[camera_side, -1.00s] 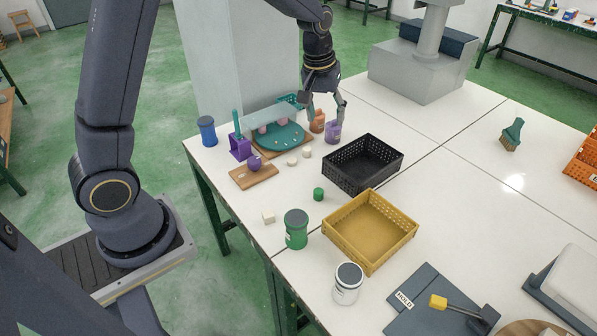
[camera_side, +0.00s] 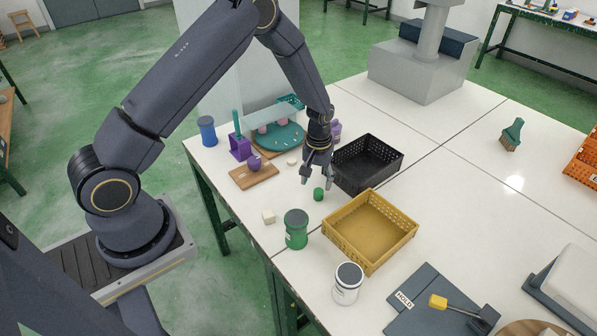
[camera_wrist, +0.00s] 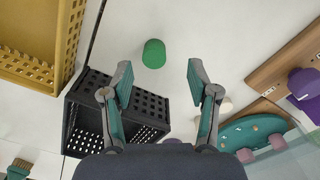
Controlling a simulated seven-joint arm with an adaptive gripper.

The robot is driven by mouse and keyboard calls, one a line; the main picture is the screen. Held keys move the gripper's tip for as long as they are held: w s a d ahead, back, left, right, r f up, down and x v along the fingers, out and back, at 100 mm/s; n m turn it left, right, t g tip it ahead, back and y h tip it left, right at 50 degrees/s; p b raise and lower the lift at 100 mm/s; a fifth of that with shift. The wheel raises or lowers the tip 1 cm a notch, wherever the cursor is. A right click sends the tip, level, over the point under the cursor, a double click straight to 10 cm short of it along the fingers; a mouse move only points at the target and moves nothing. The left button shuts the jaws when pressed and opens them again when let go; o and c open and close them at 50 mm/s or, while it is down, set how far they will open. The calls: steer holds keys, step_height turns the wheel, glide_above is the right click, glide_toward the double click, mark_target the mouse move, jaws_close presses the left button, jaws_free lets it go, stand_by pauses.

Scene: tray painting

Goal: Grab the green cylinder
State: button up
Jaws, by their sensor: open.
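The green cylinder (camera_side: 318,194) is small and stands on the white table between the yellow crate and the wooden board. It also shows in the wrist view (camera_wrist: 154,53), ahead of the fingertips and roughly between their lines. My gripper (camera_side: 318,180) is just above and behind the cylinder in the side view, fingers pointing down. In the wrist view my gripper (camera_wrist: 157,75) is open, with nothing between its fingers. I see no contact with the cylinder.
The black crate (camera_side: 390,162) is close on the right of my gripper, and the yellow crate (camera_side: 368,258) is in front. A larger green jar (camera_side: 296,230) and a white cube (camera_side: 268,216) stand nearby.

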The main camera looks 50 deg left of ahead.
mark_target(319, 191)
steer(key=f, duration=0.5)
steer(key=shift+w+d, duration=0.2)
steer(key=shift+w, duration=0.2)
steer(key=c, duration=1)
